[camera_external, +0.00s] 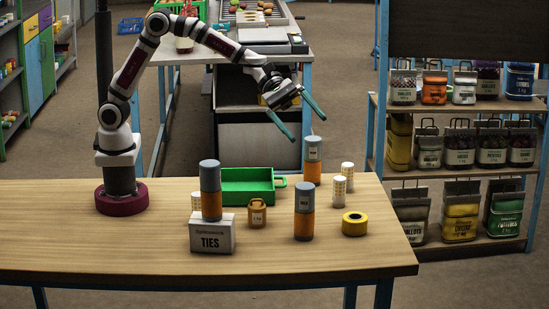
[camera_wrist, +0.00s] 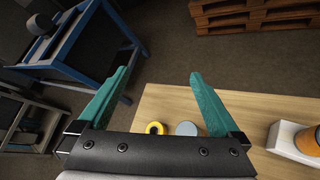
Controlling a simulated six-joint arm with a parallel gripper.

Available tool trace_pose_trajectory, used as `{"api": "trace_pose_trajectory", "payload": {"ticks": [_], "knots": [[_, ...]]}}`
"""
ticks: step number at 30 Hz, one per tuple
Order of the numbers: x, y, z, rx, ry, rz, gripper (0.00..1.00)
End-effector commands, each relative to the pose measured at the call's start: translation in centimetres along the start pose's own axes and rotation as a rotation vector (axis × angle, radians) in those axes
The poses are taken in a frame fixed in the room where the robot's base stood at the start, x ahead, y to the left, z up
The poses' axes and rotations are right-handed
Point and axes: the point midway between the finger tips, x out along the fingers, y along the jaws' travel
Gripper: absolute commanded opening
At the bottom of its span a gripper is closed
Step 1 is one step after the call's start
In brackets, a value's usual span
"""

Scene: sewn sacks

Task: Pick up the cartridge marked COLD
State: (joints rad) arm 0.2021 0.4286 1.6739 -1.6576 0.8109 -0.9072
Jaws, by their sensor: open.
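Three tall cartridges with grey tops and orange lower parts are in the external view. One cartridge (camera_external: 211,190) stands upright on the white TIES box (camera_external: 213,234). A second cartridge (camera_external: 304,211) stands on the table at front right, and a third cartridge (camera_external: 313,160) stands farther back. Their labels are too small to read, so I cannot tell which is marked COLD. My gripper (camera_external: 297,119) is open and empty, raised above the back of the table. In the wrist view my gripper (camera_wrist: 158,82) shows its two teal fingers spread wide.
A green tray (camera_external: 248,198) sits behind the TIES box. A small orange weight (camera_external: 257,214), a yellow tape roll (camera_external: 355,223) and pale dotted cylinders (camera_external: 339,189) stand around the cartridges. The front of the wooden table (camera_external: 120,245) is clear. A sack shelf (camera_external: 455,180) stands at right.

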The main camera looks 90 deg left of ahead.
Motion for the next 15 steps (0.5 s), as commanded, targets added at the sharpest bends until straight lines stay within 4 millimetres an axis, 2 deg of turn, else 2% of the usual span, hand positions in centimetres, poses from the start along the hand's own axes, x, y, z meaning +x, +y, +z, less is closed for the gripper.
{"api": "trace_pose_trajectory", "payload": {"ticks": [1,3,9,10,12,15], "knots": [[-1.7,1.1,-1.5,-0.085,-0.032,-0.019,0.99],[-4.3,1.9,-3.0,-0.2,-0.08,-0.065,0.99],[-12.2,2.3,-7.4,-0.467,-0.151,-0.204,0.99],[-12.2,1.5,-8.5,-0.494,-0.155,-0.223,0.99],[-9.3,-1.5,-12.2,-0.496,-0.154,-0.23,0.99],[-6.4,-4.7,-16.8,-0.492,-0.154,-0.227,0.99]]}}
